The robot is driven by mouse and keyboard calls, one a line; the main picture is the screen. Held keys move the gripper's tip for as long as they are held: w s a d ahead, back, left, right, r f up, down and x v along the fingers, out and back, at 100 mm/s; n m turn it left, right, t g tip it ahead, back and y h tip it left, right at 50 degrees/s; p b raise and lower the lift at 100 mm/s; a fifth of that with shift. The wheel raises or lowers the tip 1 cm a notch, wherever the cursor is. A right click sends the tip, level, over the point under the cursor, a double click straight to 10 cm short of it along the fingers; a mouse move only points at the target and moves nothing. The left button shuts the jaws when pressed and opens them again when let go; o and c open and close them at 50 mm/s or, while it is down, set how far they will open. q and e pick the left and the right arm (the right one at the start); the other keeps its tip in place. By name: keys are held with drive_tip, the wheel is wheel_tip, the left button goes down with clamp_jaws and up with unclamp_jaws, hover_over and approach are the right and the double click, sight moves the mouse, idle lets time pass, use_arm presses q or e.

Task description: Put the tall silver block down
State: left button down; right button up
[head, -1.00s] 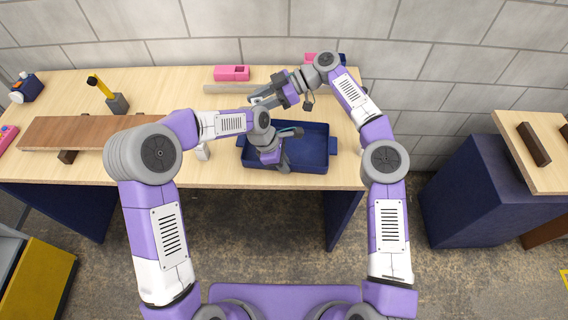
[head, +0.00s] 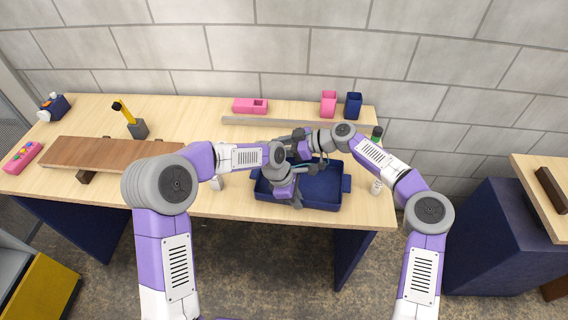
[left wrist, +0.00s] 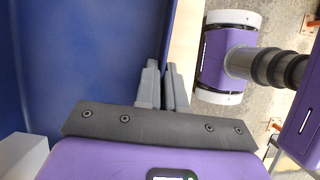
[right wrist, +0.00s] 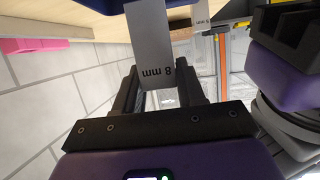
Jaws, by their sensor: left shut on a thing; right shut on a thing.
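The tall silver block (right wrist: 152,45), marked "8 mm", is between the fingers of my right gripper (right wrist: 160,92) in the right wrist view. That gripper is shut on it. In the head view my right gripper (head: 290,144) is by the back left part of the blue tray (head: 347,184), and the block is hard to make out there. My left gripper (head: 296,201) is at the tray's front side. In the left wrist view the left gripper (left wrist: 162,82) is shut at the tray's wall (left wrist: 95,50); the exact contact is hidden.
A second pale piece marked "mm" (right wrist: 201,14) shows behind the block. A grey strip (head: 245,121), a pink block (head: 250,106) and pink and blue cups (head: 328,103) stand at the back. A brown board (head: 100,153) lies at left.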

drive_tip(key=shift+f, duration=2.45)
drive_tip(key=shift+f, duration=0.1)
drive_tip(key=o, duration=1.2)
drive_tip(key=shift+f, duration=0.1)
drive_tip(key=shift+r, duration=0.2)
drive_tip(key=v, duration=1.2)
use_arm(q)
drive_tip(key=c, duration=1.2)
unclamp_jaws()
